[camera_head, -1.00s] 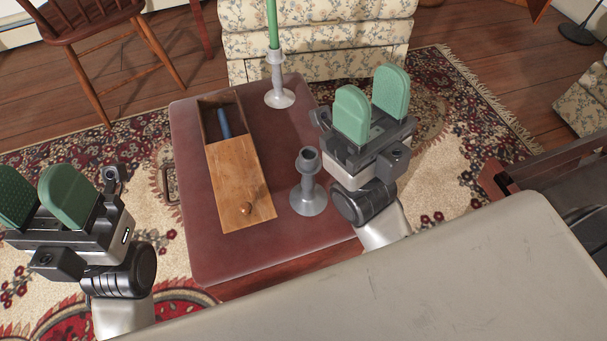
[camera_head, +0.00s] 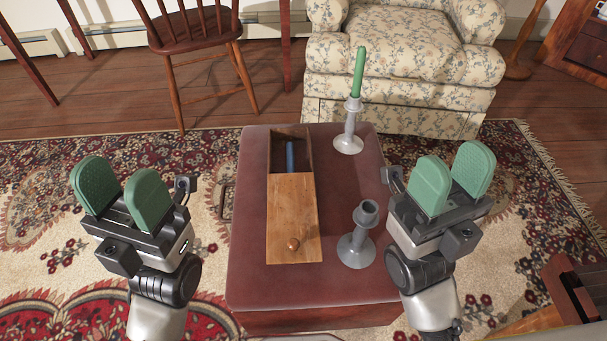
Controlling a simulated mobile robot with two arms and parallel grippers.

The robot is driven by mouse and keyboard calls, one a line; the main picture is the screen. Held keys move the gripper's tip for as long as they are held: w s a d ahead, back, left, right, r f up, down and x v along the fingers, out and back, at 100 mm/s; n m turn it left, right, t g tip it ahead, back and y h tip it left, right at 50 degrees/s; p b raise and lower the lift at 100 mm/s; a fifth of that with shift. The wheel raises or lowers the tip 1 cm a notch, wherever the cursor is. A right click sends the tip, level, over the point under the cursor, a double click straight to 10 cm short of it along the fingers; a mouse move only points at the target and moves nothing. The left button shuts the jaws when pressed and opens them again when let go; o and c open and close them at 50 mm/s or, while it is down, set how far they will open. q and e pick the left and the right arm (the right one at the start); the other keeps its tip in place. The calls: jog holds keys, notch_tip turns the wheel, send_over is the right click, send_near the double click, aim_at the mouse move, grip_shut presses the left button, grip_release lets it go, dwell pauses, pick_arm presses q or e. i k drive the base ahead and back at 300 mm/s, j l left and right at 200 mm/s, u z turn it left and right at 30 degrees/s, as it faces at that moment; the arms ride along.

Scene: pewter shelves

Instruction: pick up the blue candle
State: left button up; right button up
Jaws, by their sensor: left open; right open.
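The blue candle (camera_head: 290,157) lies in the open far end of a narrow wooden box (camera_head: 293,215) on the dark red table. The box's wooden lid covers its near part, and part of the candle may be hidden under it. My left gripper (camera_head: 121,194) is open and empty, left of the table over the rug. My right gripper (camera_head: 451,182) is open and empty, right of the table, beyond the near grey candle holder. Both grippers are apart from the candle and the box.
An empty grey candle holder (camera_head: 358,240) stands on the table (camera_head: 252,240) right of the box. Another holder (camera_head: 348,138) with an upright green candle (camera_head: 358,73) stands at the far right. A floral armchair (camera_head: 400,60) and a wooden chair (camera_head: 195,35) stand behind.

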aim_at(290, 150)
jog(key=l+u, duration=0.15)
jog(key=u, duration=1.35)
jog(key=k+l+u, duration=0.1)
jog(key=k, duration=0.25)
jog(key=k+l+u, duration=0.1)
jog(key=k+l, duration=0.15)
jog(key=k, duration=0.1)
